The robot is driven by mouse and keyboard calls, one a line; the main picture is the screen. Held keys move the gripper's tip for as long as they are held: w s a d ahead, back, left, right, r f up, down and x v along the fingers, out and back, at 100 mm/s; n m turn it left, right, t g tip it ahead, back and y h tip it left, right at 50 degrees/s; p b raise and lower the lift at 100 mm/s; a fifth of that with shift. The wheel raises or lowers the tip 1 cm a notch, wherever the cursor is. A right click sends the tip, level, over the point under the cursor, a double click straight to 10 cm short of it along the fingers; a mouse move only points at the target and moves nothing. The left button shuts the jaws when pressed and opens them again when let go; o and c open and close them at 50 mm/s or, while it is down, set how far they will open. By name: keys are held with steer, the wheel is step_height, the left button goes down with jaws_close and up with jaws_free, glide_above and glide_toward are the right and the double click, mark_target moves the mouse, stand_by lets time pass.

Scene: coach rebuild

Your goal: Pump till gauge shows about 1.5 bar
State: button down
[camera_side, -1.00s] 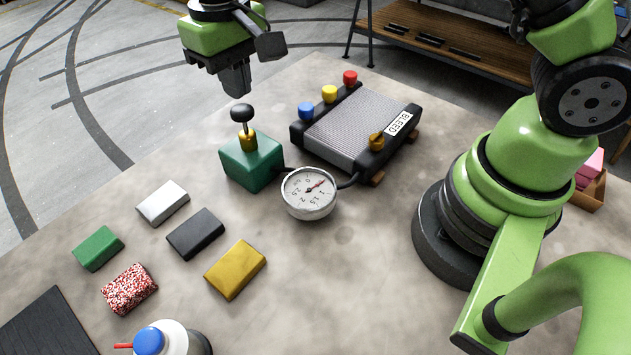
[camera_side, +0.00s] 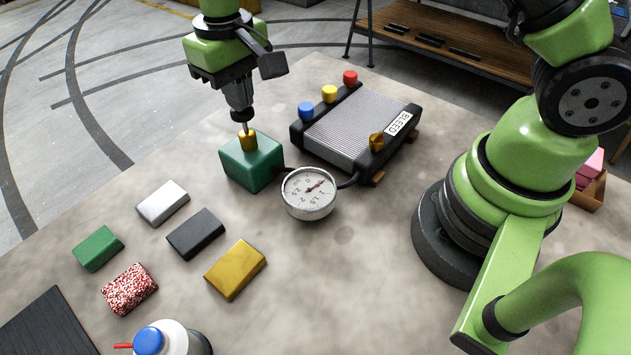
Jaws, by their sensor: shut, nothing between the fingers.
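The green pump block (camera_side: 252,162) has a brass collar (camera_side: 247,139) on top with a black-knobbed plunger. My gripper (camera_side: 241,110) is shut with nothing between its fingers. The round white gauge (camera_side: 309,193) lies beside the block, joined by black hoses. Its red needle points to the upper right, seemingly between the 0 and 1 marks; the exact reading is too small to tell.
A radiator-like unit (camera_side: 357,130) with blue, yellow and red knobs, a brass valve (camera_side: 376,141) and a BLEED label stands right behind the gauge. Several coloured blocks lie front left, among them a yellow one (camera_side: 236,270). A blue-capped bottle (camera_side: 165,340) stands at the front edge.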

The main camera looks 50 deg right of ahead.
steer(key=shift+f, duration=1.4)
steer(key=shift+r, duration=1.4)
steer(key=shift+f, duration=0.1)
steer(key=shift+f, duration=1.4)
steer(key=shift+r, duration=1.5)
